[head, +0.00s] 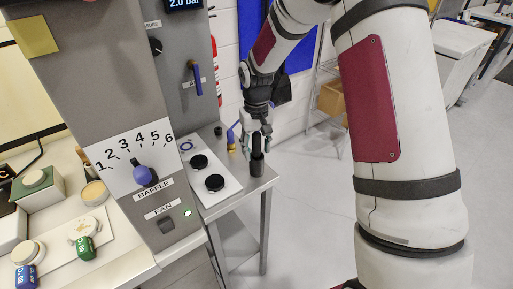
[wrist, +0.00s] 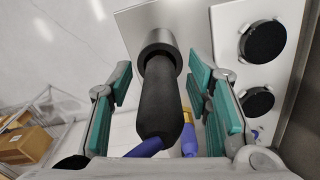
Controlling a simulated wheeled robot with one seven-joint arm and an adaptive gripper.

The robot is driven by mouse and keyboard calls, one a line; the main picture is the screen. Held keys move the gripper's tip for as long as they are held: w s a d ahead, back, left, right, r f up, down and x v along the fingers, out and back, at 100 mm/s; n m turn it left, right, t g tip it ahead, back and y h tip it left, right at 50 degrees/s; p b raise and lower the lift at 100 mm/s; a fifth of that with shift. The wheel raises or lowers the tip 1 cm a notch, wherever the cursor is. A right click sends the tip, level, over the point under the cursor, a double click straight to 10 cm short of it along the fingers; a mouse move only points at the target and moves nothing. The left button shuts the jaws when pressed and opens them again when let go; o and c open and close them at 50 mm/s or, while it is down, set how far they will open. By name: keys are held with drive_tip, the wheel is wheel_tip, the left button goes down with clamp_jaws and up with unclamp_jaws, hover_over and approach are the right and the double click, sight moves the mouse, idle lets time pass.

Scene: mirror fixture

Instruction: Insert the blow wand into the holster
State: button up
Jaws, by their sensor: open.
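The blow wand has a thick black grip (wrist: 160,100) and a blue part (wrist: 150,147) at its near end. In the head view the wand (head: 257,145) stands about upright at the corner of the metal side table. Its far end is inside the mouth of the round metal holster (wrist: 160,41), which shows as a dark cup in the head view (head: 257,168). How deep it sits is hidden. My gripper (head: 258,133) is above the holster, around the wand. In the wrist view its teal finger pads (wrist: 160,82) stand either side of the grip, with gaps visible.
A white panel with black round knobs (head: 214,182) lies left of the holster. A grey control column with a blue baffle knob (head: 145,175) stands further left. A yellow and blue piece (head: 232,135) is just behind my gripper. The floor to the right is open.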

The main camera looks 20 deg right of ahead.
wheel_tip(320, 180, up, 12)
drive_tip(key=shift+f, duration=0.1)
idle(0.7)
drive_tip(key=s+r+t, duration=0.1)
drive_tip(key=s+r, duration=0.5)
drive_tip(key=r, duration=0.2)
drive_tip(key=s+r+t, duration=0.2)
drive_tip(key=s, duration=0.9)
drive_tip(key=s+r+t, duration=0.2)
drive_tip(key=s+r, duration=0.1)
drive_tip(key=s, duration=0.9)
drive_tip(key=shift+r+m+t, duration=0.25)
drive_tip(key=shift+m+t, duration=0.05)
